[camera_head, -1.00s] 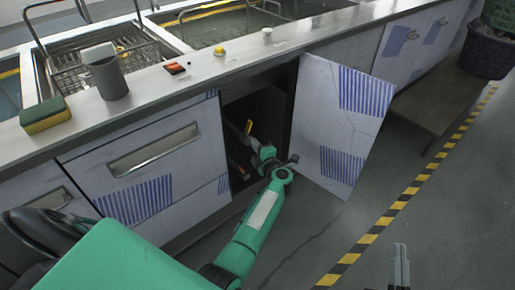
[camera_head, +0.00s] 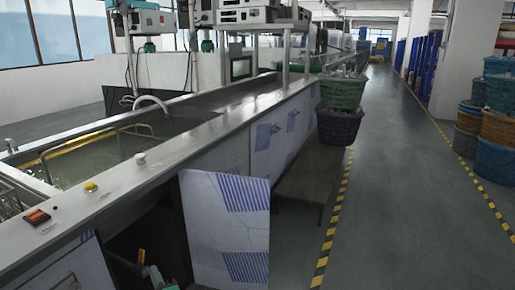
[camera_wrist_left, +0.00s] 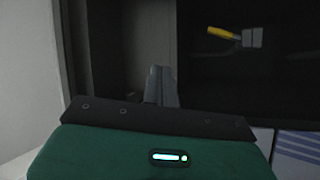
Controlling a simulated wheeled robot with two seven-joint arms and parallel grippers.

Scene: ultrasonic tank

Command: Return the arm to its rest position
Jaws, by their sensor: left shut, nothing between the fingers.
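My left gripper (camera_head: 150,272) shows at the bottom left of the head view, at the dark opening of the cabinet under the counter. In the left wrist view its fingers (camera_wrist_left: 160,86) are together, with nothing between them, and point into the dark interior. A tool with a yellow handle and a grey end (camera_wrist_left: 235,36) is inside the cabinet, beyond and to the right of the fingers and apart from them. The cabinet door (camera_head: 228,228) stands open, to the right of the gripper. Most of my left arm is cut off in the head view. My right gripper is not in view.
The steel counter (camera_head: 190,140) holds a tank (camera_head: 100,150), a yellow knob (camera_head: 90,186) and a red switch (camera_head: 37,216). Stacked baskets (camera_head: 341,110) stand on a low bench (camera_head: 303,185). The floor aisle (camera_head: 400,200) to the right is clear.

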